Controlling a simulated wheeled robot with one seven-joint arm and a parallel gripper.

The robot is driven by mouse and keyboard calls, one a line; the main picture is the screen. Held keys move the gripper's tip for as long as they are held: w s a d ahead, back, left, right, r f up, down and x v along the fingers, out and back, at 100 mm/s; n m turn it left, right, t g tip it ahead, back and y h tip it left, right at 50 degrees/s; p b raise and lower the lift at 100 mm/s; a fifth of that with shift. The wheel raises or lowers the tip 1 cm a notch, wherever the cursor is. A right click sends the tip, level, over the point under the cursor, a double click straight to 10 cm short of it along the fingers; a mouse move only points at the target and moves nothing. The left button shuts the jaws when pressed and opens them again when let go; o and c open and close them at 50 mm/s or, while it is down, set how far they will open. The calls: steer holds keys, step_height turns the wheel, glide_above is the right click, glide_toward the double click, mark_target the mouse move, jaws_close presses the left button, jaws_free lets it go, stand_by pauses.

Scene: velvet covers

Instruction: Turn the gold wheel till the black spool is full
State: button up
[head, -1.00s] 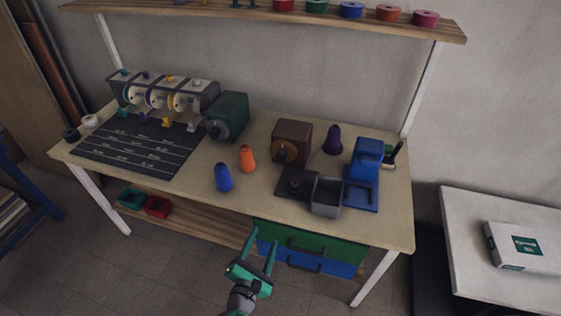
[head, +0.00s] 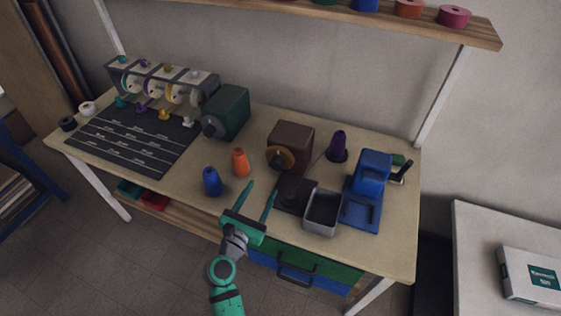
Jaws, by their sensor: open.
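A gold-orange wheel (head: 281,160) with a dark centre is on the front of a brown box (head: 290,139) on the workbench. A dark round piece (head: 292,184) sits on a black base in front of it; I cannot tell whether this is a spool or how full it is. A small black spool (head: 68,124) lies at the bench's left end. My gripper (head: 262,187) is open and empty, its fingers pointing at the bench from the front edge, left of the black base and apart from the gold wheel.
Blue (head: 212,182), orange (head: 240,162) and purple (head: 337,146) cones stand on the bench. A grey bin (head: 321,212) and blue machine (head: 364,190) are at right. A green box (head: 226,110) and a multi-wheel rack (head: 164,85) with a yellow part stand left.

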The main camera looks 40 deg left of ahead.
mark_target(275, 167)
steer(key=x, duration=1)
steer(key=shift+w, duration=0.4)
steer(key=shift+c, duration=0.7)
steer(key=c, duration=0.9)
